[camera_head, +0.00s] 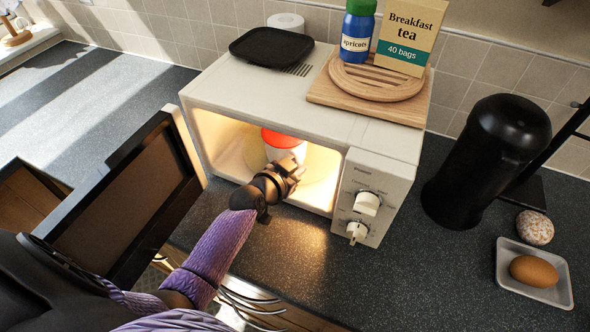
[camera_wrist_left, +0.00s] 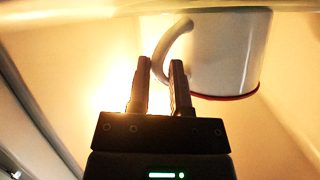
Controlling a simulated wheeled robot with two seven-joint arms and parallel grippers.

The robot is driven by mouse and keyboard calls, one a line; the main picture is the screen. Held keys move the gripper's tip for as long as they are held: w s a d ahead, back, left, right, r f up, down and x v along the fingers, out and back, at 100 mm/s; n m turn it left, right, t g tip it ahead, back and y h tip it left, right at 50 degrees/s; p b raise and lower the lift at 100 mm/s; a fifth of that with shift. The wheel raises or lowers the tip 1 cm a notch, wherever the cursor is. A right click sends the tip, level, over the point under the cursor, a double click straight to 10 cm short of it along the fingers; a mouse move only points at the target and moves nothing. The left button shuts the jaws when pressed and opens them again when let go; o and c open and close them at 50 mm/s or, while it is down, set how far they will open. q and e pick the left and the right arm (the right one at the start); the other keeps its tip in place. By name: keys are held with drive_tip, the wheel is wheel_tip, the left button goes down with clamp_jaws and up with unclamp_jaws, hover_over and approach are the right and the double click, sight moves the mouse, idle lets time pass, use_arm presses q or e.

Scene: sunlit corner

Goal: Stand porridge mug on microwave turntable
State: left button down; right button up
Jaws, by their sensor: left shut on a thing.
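The porridge mug (camera_head: 284,147), white with a red top, is inside the lit cavity of the open microwave (camera_head: 384,178). My left gripper (camera_head: 294,167) reaches in through the front opening and is shut on the mug's handle. In the left wrist view, the handle (camera_wrist_left: 172,45) meets the tips of my left gripper (camera_wrist_left: 160,72), and the mug's white wall with its red rim (camera_wrist_left: 228,60) is beyond. The turntable is only faintly seen around the mug, and the mug's base is hidden, so I cannot tell whether they touch. My right gripper is out of view.
The microwave door (camera_head: 125,200) stands wide open at the left of my forearm. A black tray (camera_head: 271,46), round wooden board (camera_head: 370,78), apricots jar (camera_head: 357,35) and tea box (camera_head: 408,38) are on top. A black flask (camera_head: 487,160) and an egg dish (camera_head: 548,295) stand right.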

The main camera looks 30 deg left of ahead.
use_arm(q)
drive_tip(key=shift+r, duration=0.15)
drive_tip(key=c, duration=1)
unclamp_jaws()
drive_tip(key=shift+f, duration=0.2)
drive_tip(key=o, duration=0.5)
drive_tip(key=shift+c, duration=0.2)
drive_tip(key=shift+r, duration=0.2)
drive_tip(key=shift+s+r+p, duration=0.15)
drive_tip(key=shift+s+p, duration=0.15)
drive_tip(key=shift+s, duration=0.1)
drive_tip(key=d+p+v, duration=0.1)
drive_tip(key=p+v, duration=0.1)
drive_tip(key=v, duration=0.9)
drive_tip(key=shift+a+p, duration=0.35)
drive_tip(key=shift+a, duration=0.15)
drive_tip(key=shift+s, duration=0.1)
